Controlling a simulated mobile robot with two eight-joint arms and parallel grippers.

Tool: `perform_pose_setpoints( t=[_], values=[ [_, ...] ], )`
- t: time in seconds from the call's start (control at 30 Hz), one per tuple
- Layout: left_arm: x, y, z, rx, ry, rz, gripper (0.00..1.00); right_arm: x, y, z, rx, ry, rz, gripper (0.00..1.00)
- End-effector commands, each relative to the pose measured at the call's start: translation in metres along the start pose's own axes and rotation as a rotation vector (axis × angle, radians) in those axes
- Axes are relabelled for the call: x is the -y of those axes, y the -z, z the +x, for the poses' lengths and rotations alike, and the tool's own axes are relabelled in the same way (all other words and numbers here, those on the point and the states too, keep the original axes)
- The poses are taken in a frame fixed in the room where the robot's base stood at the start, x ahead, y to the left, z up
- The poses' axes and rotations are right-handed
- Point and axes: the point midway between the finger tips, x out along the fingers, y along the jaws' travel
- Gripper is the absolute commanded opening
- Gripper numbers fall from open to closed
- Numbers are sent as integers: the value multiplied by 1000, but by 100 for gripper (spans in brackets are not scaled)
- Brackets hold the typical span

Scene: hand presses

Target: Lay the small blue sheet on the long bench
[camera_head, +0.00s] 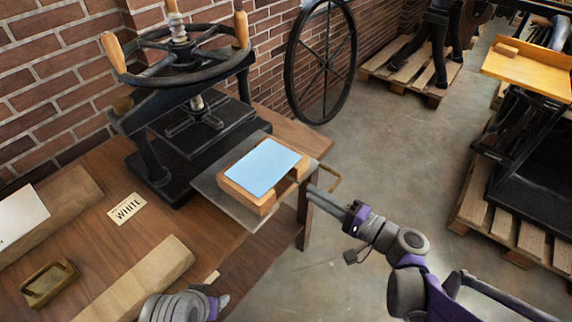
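The small blue sheet (263,167) lies flat on a wooden block or tray (262,201), on the grey plate (207,178) in front of the black hand press. The brown wooden bench (95,258) fills the lower left. My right gripper (312,192) points left at the right side of the plate, low beside the wooden block and apart from the sheet. Its fingers look close together, but whether they are shut or touch anything is unclear. My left gripper (218,298) is at the bottom, over the bench front; its fingers are mostly hidden.
The press (190,110) stands behind. A brass handle (334,179) sticks out near my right gripper.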

Motion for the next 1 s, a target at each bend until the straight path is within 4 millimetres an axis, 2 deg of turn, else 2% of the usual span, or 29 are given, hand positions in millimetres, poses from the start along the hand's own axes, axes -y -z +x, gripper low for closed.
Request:
perform_pose_setpoints(
  t=[0.17,0.5,0.7,1.0],
  values=[
    [0,0,1,0,0,0,59,0,0,14,3,2,1,24],
    [0,-2,4,1,0,0,59,0,-1,63,5,0,1,24],
    [0,-2,4,1,0,0,59,0,-1,87,2,-1,0,24],
    [0,-1,3,1,0,0,59,0,0,99,0,-1,0,24]
  ],
)
